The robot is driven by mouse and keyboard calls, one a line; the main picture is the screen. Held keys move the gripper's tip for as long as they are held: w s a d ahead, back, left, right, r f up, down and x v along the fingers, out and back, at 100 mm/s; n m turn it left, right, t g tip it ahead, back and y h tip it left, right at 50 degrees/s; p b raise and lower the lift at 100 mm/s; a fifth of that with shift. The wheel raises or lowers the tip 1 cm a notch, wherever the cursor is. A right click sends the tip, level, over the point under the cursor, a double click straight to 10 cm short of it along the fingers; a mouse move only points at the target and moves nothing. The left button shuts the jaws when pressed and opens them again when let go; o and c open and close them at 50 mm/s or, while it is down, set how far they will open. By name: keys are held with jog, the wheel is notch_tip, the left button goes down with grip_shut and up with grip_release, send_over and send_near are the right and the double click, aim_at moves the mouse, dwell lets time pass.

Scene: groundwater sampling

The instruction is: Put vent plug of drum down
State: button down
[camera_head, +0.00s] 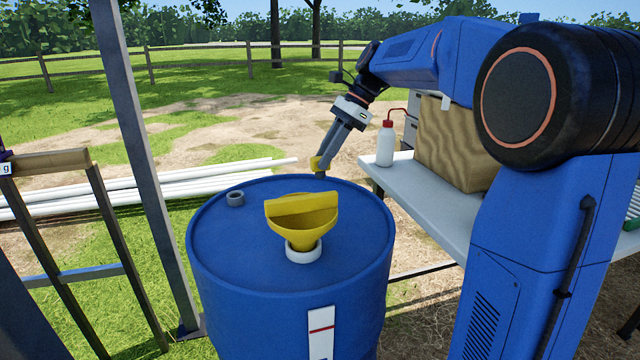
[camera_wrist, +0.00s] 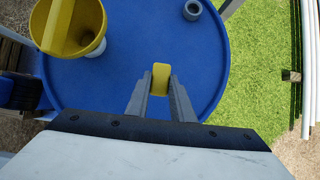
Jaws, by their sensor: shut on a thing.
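The blue drum (camera_head: 240,270) stands upright in the middle of the head view, and its lid (camera_wrist: 130,82) fills much of the wrist view. My gripper (camera_head: 318,165) is shut on the yellow vent plug (camera_wrist: 160,78), near the far rim of the drum lid. In the head view the plug (camera_head: 316,163) shows at the fingertips. I cannot tell whether it touches the lid. A small grey ring-shaped port (camera_head: 235,198) sits on the lid at the left; it also shows in the wrist view (camera_wrist: 192,10). My fingers hide part of the plug.
A yellow funnel (camera_head: 303,228) stands in a white collar on the lid. White pipes (camera_head: 200,180) lie behind the drum. A grey post (camera_head: 135,150) rises at left.

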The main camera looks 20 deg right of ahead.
jog(key=shift+f, duration=3.25)
jog(key=shift+f, duration=0.6)
jog(key=c, duration=1.5)
grip_release()
jog(key=shift+c, duration=0.2)
jog(key=shift+r, duration=0.15)
jog(key=shift+r, duration=0.35)
jog(key=v, duration=1.2)
jog(key=shift+r, duration=0.15)
jog(key=shift+s+a, duration=0.1)
